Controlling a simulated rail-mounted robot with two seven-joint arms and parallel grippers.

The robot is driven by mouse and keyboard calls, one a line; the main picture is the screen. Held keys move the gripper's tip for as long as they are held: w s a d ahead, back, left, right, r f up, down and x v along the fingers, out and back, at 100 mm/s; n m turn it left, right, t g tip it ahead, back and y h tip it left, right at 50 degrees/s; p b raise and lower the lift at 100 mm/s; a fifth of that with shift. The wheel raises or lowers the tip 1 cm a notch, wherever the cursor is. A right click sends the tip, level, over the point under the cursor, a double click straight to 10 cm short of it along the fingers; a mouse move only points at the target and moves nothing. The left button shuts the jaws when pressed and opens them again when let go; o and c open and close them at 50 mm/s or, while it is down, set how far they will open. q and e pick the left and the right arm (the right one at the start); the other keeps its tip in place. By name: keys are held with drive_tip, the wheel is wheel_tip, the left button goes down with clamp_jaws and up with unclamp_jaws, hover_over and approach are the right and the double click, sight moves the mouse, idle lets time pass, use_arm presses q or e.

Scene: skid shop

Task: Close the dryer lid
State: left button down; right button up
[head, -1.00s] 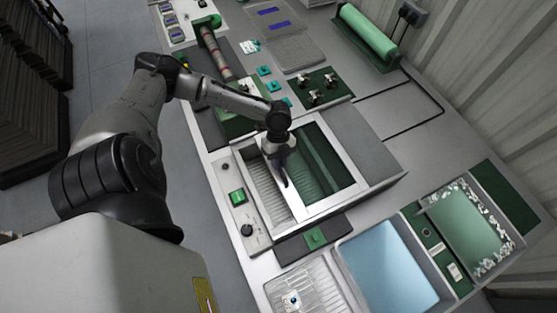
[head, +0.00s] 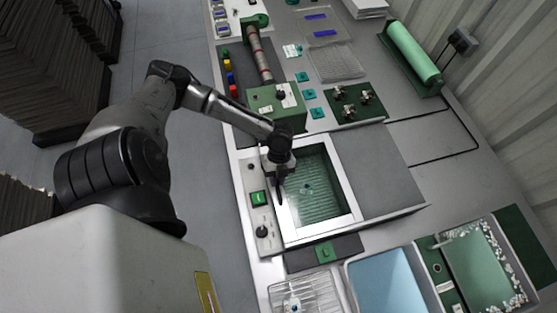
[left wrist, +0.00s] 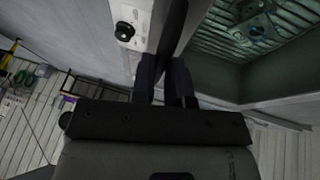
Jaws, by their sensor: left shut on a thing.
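The dryer (head: 250,178) is a pale box in the middle of the head view, with a green switch and a dark knob on its left-hand panel. Its lid (head: 322,229) is a white frame around green-tinted glass and lies over the box opening. Slats and a small blue-centred item show through the glass. My left gripper (head: 279,190) is at the lid's left edge, fingers pointing down. The exact contact is dark. My right gripper is not in view.
A grey flat cover (head: 380,180) lies right of the lid. A green-ended roller machine (head: 262,55) stands behind. A blue-lined tray (head: 385,285) and a green tray (head: 478,265) stand in front on the right. Open floor lies left of the bench.

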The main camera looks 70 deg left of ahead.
use_arm(q)
drive_tip(key=shift+s, duration=0.15)
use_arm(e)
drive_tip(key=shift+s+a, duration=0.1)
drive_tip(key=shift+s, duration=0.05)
use_arm(q)
drive_tip(key=c, duration=1.6)
unclamp_jaws()
drive_tip(key=o, duration=0.5)
drive_tip(key=shift+s, duration=0.15)
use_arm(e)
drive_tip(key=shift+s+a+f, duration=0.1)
use_arm(q)
drive_tip(key=shift+a, duration=0.1)
drive_tip(key=shift+v, duration=6.95)
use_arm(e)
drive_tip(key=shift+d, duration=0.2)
